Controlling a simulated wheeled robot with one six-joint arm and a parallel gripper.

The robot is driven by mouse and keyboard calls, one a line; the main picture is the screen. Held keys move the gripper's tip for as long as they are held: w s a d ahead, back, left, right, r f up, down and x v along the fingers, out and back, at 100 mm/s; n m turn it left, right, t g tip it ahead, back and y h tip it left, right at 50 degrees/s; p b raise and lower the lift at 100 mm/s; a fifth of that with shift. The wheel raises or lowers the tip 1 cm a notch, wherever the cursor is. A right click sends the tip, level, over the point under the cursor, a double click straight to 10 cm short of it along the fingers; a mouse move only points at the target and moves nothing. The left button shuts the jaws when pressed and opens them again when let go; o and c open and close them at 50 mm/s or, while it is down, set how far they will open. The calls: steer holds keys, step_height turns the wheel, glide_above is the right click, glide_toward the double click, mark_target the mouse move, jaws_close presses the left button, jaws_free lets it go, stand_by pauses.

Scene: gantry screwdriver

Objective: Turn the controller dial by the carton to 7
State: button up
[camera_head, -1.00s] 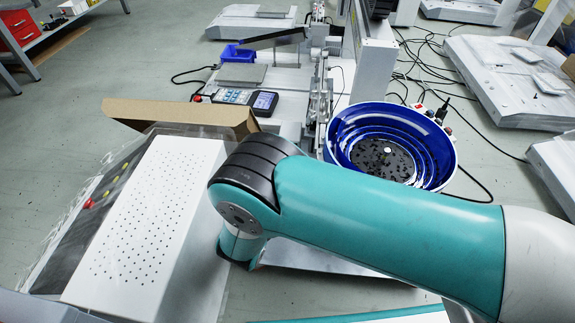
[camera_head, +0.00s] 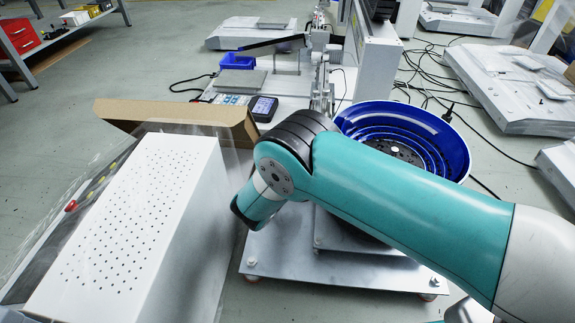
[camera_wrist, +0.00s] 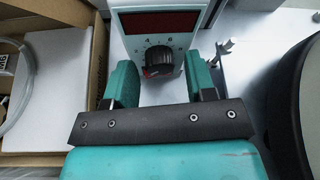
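The controller (camera_wrist: 190,22) shows at the top of the wrist view, with a dark red display and a pale front panel. Its black dial (camera_wrist: 157,61) sits below the display, with small numbers around it. I cannot read its setting surely. My gripper (camera_wrist: 160,72) is open, with one teal finger on each side of the dial and visible gaps to it. The open brown carton (camera_wrist: 48,145) is left of the controller and also shows in the head view (camera_head: 170,112). The head view hides the controller and gripper behind my arm.
A white perforated box (camera_head: 135,220) lies at left. A handheld keypad device (camera_head: 264,106) rests behind the carton. Cables (camera_head: 430,85) run over the floor at right.

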steer(key=c, duration=0.7)
steer(key=shift+d, duration=0.15)
steer(key=shift+r+y+p, duration=0.1)
steer(key=shift+y+p, duration=0.2)
steer(key=shift+p, duration=0.2)
steer(key=shift+c, duration=0.2)
steer(key=shift+m+y+p, duration=0.7)
steer(key=shift+m+p, duration=0.4)
steer(key=shift+p, duration=0.05)
steer(key=m+t+y+p, duration=0.1)
steer(key=m+y+p, duration=0.1)
steer(key=m, duration=0.1)
steer(key=shift+s+d+m, duration=0.1)
steer(key=shift+d+m, duration=0.05)
steer(key=shift+m, duration=0.25)
steer(key=shift+f+y, duration=0.2)
steer(key=shift+y, duration=0.1)
steer(key=o, duration=0.9)
